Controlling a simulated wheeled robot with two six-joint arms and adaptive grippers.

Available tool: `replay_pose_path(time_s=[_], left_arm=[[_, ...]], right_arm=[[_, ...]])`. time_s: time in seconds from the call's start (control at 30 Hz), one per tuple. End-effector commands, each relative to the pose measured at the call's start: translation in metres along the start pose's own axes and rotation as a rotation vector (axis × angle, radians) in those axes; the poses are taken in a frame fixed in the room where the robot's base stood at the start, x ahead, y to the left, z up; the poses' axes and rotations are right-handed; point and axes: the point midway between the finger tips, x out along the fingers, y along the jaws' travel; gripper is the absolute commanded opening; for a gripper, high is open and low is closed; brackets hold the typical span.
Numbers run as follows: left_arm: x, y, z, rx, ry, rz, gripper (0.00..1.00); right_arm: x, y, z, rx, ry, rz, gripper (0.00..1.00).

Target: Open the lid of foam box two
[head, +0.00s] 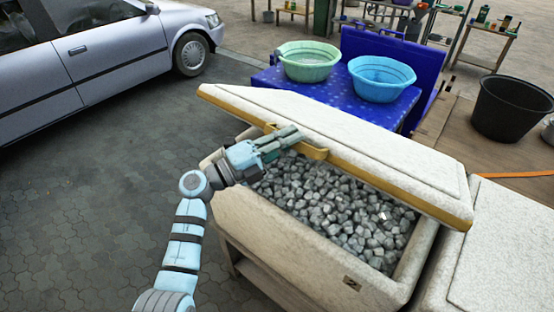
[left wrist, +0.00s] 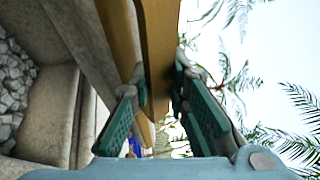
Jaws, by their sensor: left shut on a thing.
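The foam box two (head: 290,235) is off-white, with a dark number plate (head: 352,281) on its front. Its lid (head: 360,135) is raised and tilted, so grey stones (head: 330,205) show inside. In the left wrist view, the fingers (left wrist: 160,88) stand on both sides of the yellow-brown handle strip (left wrist: 158,45). My right gripper is not in view.
Another off-white box (head: 500,250) adjoins at the right. Behind the lid, a blue-covered table (head: 275,84) carries a green basin (head: 309,66) and a blue basin (head: 381,82). A black bucket (head: 510,108) stands at the back right. A silver car (head: 90,60) is at the far left; paving between is clear.

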Motion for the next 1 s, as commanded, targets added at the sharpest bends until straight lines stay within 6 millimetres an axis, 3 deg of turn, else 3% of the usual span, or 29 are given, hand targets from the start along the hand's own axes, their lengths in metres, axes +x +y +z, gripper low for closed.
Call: replay_pose_path(time_s=[0.03, 0.1, 0.33, 0.87, 0.9, 1.0], left_arm=[[0.011, -0.018, 0.004, 0.005, 0.001, -0.004, 0.00], [0.022, -0.029, 0.009, 0.006, 0.001, -0.003, 0.00], [0.050, -0.055, 0.021, 0.005, 0.000, -0.002, 0.00], [0.059, -0.061, 0.025, 0.003, -0.001, -0.001, 0.00], [0.059, -0.061, 0.025, 0.003, -0.001, -0.001, 0.21], [0.058, -0.061, 0.025, 0.002, -0.001, -0.001, 0.36]], right_arm=[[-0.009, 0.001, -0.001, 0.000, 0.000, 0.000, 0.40], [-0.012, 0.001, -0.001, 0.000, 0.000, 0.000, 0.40], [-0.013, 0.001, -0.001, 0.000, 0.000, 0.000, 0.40], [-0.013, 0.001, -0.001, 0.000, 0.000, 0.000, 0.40], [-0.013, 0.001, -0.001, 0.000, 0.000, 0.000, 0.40], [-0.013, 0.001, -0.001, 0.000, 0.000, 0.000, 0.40]])
